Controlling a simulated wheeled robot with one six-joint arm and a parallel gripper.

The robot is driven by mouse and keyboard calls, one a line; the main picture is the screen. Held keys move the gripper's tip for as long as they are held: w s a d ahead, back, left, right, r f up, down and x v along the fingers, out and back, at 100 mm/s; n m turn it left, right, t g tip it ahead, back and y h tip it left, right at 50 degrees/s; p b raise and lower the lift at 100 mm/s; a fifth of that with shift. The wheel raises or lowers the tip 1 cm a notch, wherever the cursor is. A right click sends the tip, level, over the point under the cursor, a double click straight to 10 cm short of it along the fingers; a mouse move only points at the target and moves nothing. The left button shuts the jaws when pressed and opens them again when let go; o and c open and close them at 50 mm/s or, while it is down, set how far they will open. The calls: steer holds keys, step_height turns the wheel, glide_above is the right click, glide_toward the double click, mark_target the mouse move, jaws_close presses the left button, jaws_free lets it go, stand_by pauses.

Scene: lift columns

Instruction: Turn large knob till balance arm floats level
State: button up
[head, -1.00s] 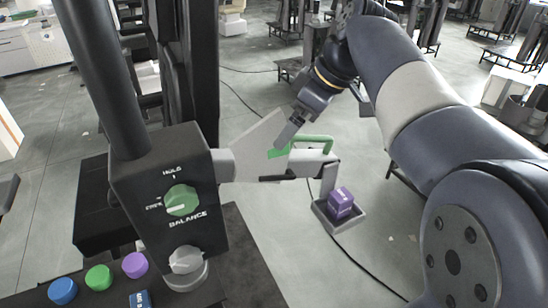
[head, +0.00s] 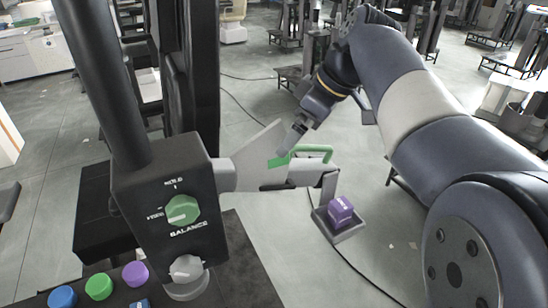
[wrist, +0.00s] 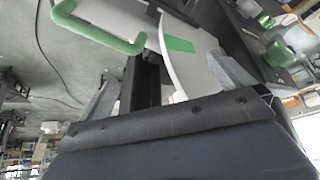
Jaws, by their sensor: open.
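A green knob (head: 183,210) sits on the front of a dark housing on the column, between the words HOLD, FREE and BALANCE. A grey knob (head: 187,268) sits lower down. The pale balance arm (head: 240,162) reaches right from the housing, with a green handle (head: 318,150) and a hanging tray (head: 350,235). I cannot tell if it is level. My gripper (head: 284,151) is at the arm's green patch, away from both knobs. In the wrist view my open fingers (wrist: 168,82) stand either side of part of the arm (wrist: 188,70); contact is unclear.
A purple block (head: 340,210) sits in the tray. Blue (head: 62,297), green (head: 98,286) and purple (head: 135,273) round caps stand on the dark base at lower left. The dark post (head: 100,80) rises above the housing. Open floor lies beyond the balance arm.

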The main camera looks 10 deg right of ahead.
steer(key=p+v, duration=0.4)
steer(key=v, duration=0.4)
steer(key=shift+d+r, duration=0.15)
steer(key=shift+r, duration=0.2)
steer(key=shift+s+f, duration=0.1)
steer(key=b+x, duration=0.6)
steer(key=x, duration=0.4)
steer(key=p+v, duration=0.4)
steer(key=v, duration=0.1)
